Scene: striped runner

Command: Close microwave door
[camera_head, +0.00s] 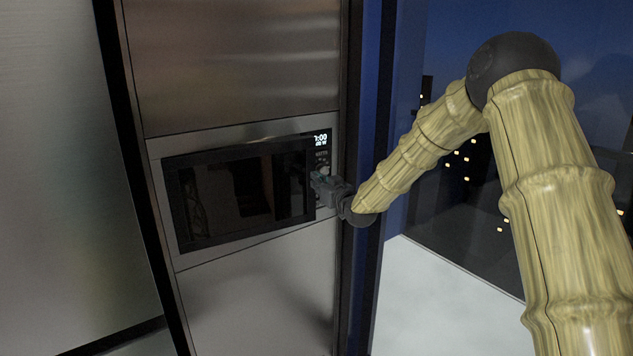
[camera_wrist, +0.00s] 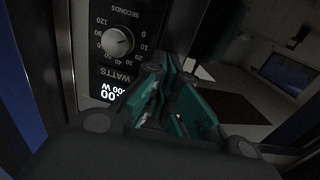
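The built-in microwave (camera_head: 240,134) has a black-framed door (camera_head: 215,242) with a dark glass window. The door lies close to the front of the unit; I cannot tell if a small gap is left. My gripper (camera_head: 318,183) is at the door's right edge, beside the control panel (camera_head: 322,160). In the wrist view, my gripper's teal fingers (camera_wrist: 175,66) come together at the tips with nothing visible between them. The dial (camera_wrist: 117,42) and lit display (camera_wrist: 110,88) are to their left, and dark, reflective glass is to their right. Contact with the door is unclear.
Steel panels lie above (camera_head: 235,60) and below (camera_head: 255,300) the microwave. A large steel surface (camera_head: 60,170) stands at left. A blue wall strip (camera_head: 372,130) and a dark window (camera_head: 465,190) are at right. Pale floor (camera_head: 430,300) is clear below the window.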

